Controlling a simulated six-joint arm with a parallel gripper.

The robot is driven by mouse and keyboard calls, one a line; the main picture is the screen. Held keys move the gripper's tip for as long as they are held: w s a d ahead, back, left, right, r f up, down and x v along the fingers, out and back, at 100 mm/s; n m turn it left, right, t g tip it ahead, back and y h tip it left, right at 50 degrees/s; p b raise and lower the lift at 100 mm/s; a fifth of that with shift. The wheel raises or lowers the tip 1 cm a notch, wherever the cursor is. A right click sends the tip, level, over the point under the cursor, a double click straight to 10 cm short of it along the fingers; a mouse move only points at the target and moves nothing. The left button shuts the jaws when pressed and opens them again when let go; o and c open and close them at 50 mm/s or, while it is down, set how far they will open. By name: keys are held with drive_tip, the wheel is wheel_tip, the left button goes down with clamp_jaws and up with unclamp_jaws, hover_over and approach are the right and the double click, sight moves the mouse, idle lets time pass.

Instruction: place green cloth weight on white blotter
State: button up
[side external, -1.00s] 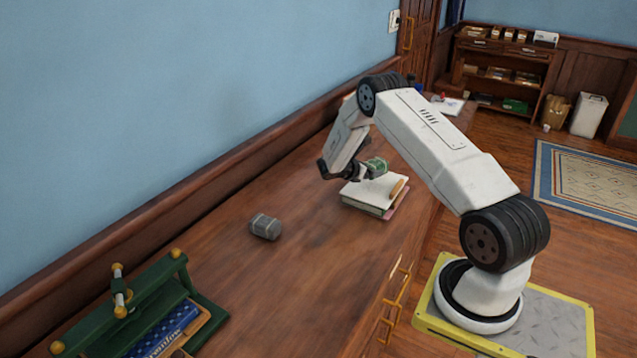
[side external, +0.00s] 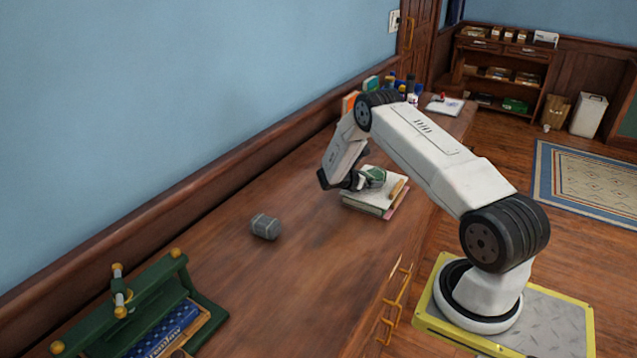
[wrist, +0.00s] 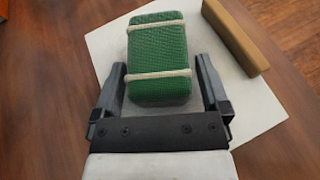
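The green cloth weight (side external: 374,175) is a block with two pale bands around it. It rests on the white blotter (side external: 362,193), the pale top of a low stack on the desk. In the wrist view, the weight (wrist: 158,45) lies between the fingers of my gripper (wrist: 160,64). A narrow gap shows on each side of the weight, so my gripper is open around it. The white blotter (wrist: 105,50) spreads out beneath. In the side view, my gripper (side external: 360,181) is low beside the weight and partly hides it.
A brown wooden bar (side external: 398,188) lies on the blotter, right of the weight. A grey banded block (side external: 265,227) sits on the open desk. A green rack (side external: 140,305) stands front left. Several bottles or boxes (side external: 372,83) stand at the back, partly behind my arm.

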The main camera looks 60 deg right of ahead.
drive_tip(key=shift+r, duration=0.2)
drive_tip(key=v, duration=1.2)
drive_tip(key=shift+s+a+r, duration=0.1)
idle(0.6)
drive_tip(key=s+a+r+m+t+y, duration=0.2)
drive_tip(key=s+a+r+m+y, duration=0.1)
drive_tip(key=a, duration=0.8)
drive_tip(key=s+a+r+m+t+y, duration=0.3)
drive_tip(key=s+a+r+m+y, duration=0.1)
drive_tip(key=a, duration=0.7)
drive_tip(key=s+a+r+m+t+y, duration=0.3)
drive_tip(key=s+a+r+m+y, duration=0.1)
drive_tip(key=a, duration=0.6)
drive_tip(key=shift+s+a+r+m+y, duration=0.2)
drive_tip(key=shift+s+a+m+y, duration=0.2)
drive_tip(key=shift+s+m+y, duration=0.6)
